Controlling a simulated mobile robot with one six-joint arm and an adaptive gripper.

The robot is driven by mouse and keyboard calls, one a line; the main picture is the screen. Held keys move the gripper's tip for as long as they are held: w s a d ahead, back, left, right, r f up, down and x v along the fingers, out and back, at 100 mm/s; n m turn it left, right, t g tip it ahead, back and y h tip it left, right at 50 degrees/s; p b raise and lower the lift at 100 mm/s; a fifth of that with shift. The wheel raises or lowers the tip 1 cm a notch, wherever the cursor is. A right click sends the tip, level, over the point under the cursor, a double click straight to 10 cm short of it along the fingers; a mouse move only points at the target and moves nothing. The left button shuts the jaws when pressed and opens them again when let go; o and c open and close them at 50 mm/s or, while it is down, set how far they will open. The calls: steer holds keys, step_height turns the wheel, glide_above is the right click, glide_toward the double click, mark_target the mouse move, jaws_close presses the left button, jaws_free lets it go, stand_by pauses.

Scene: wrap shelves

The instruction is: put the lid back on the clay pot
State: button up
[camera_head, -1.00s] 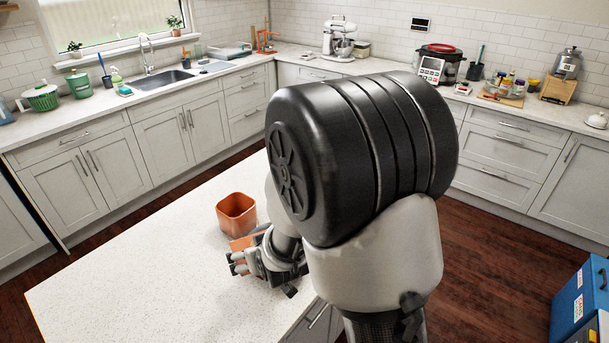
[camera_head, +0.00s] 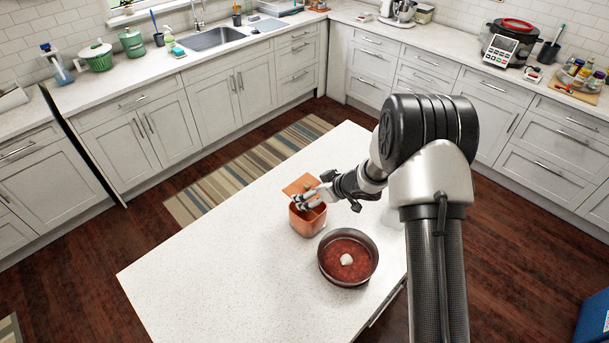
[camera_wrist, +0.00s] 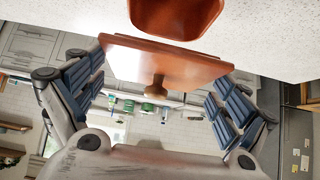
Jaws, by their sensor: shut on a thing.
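The clay pot (camera_head: 309,222) is a square orange-brown pot standing on the white island, its mouth partly covered in the head view by my gripper. The lid (camera_head: 299,184) is a flat square of the same colour, at the pot's far side in that view. My gripper (camera_head: 312,197) is shut on the lid over the pot. In the wrist view the lid (camera_wrist: 165,62) sits between my two fingers, its knob (camera_wrist: 156,88) towards my palm. The pot (camera_wrist: 175,15) shows beyond it, apart from the lid in that picture.
A round pan (camera_head: 347,257) with red contents and a white lump stands close to the pot, on the near right. The island top (camera_head: 215,275) is clear to the left. A striped rug (camera_head: 250,165) lies on the floor beyond; counters line the walls.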

steer(key=shift+s+d+f+b, duration=0.1)
steer(key=shift+f+b, duration=0.7)
steer(key=shift+b, duration=0.15)
steer(key=shift+f+b, duration=1.8)
steer(key=shift+f, duration=0.2)
steer(key=shift+p, duration=0.85)
steer(key=shift+f, duration=0.5)
stand_by(0.8)
steer(key=o, duration=1)
